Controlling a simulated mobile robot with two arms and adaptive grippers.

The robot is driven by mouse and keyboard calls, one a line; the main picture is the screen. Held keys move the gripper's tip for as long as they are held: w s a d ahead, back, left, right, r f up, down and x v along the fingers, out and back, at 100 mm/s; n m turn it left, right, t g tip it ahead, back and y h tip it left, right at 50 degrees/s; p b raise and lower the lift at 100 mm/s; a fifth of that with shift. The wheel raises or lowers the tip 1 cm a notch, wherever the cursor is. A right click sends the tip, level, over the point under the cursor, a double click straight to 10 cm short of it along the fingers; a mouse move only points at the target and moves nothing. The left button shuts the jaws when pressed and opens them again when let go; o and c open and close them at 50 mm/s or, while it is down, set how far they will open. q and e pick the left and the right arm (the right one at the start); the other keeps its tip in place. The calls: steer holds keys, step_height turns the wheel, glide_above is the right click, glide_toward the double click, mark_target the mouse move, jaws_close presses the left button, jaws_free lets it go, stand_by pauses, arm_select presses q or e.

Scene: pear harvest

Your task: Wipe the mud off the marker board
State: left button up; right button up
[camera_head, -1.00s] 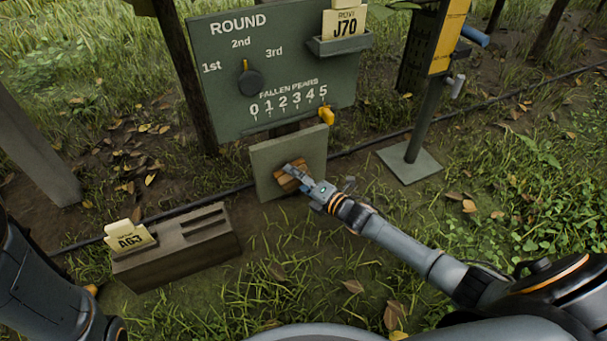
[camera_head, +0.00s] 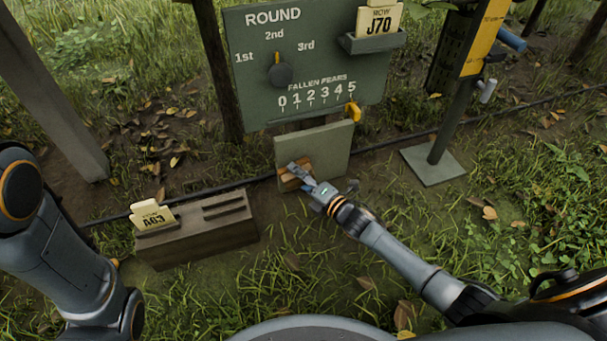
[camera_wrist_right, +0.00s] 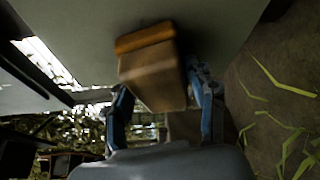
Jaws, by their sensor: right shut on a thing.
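The small grey-green board (camera_head: 330,150) stands low beneath the large round board. My right gripper (camera_head: 299,174) is shut on a brown wooden block (camera_head: 290,180), which is at the left part of the small board's face. In the right wrist view the block (camera_wrist_right: 152,75) sits between both fingers (camera_wrist_right: 163,105), close to the board's plain face (camera_wrist_right: 225,30). It looks pressed there, but contact is partly hidden. No clear mud shows on the visible face. My left arm shows at the left; its gripper is out of view.
The large green board (camera_head: 320,50) has a round dial (camera_head: 280,75), a yellow slider (camera_head: 354,112) and a J70 card (camera_head: 381,20). A slotted wooden box (camera_head: 200,235) with an A63 card (camera_head: 153,218) stands left. A post on a square base (camera_head: 432,166) stands right.

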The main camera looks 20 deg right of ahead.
mark_target(326, 158)
steer(key=shift+w+r, duration=0.15)
steer(key=shift+r, duration=0.3)
steer(key=shift+w+d, duration=0.15)
steer(key=shift+d, duration=1.1)
steer(key=shift+w+d, duration=0.15)
steer(key=shift+d, duration=1.1)
steer(key=shift+d+r, duration=0.1)
steer(key=shift+d, duration=3.55)
steer(key=shift+s+a, duration=0.15)
steer(key=shift+a, duration=0.55)
steer(key=shift+a+p, duration=0.5)
steer(key=shift+a, duration=2.1)
steer(key=shift+s+a, duration=0.1)
steer(key=shift+a, duration=2.85)
steer(key=shift+p, duration=0.3)
